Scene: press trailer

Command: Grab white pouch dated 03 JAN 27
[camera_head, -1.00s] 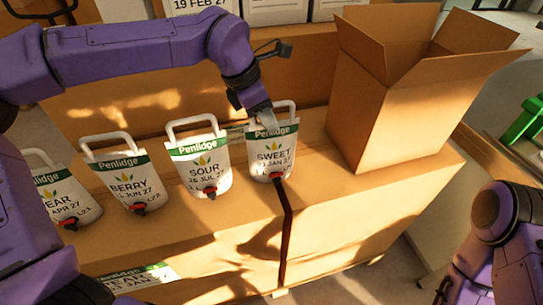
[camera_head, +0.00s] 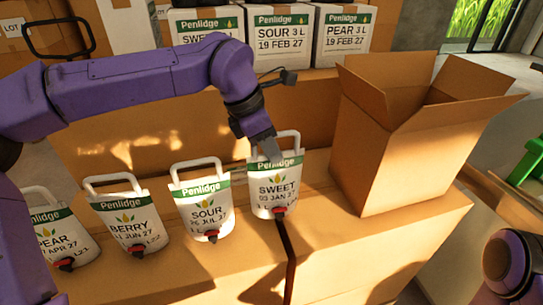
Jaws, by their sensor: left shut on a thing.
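The white pouch marked SWEET, 03 JAN 27 (camera_head: 274,192) stands upright on the cardboard surface, the rightmost in a row of pouches. It has a green Penlidge band, a white loop handle and a red tap low on its front. My left gripper (camera_head: 268,150) is at its top, shut on the pouch just below the handle. The fingertips partly cover the green band. My right arm (camera_head: 515,265) shows only at the lower right edge; its gripper is out of the picture.
Pouches marked SOUR (camera_head: 205,210), BERRY (camera_head: 130,228) and PEAR (camera_head: 62,238) stand to the left. An open cardboard box (camera_head: 385,150) stands close on the right. White Penlidge cartons (camera_head: 283,40) stand behind.

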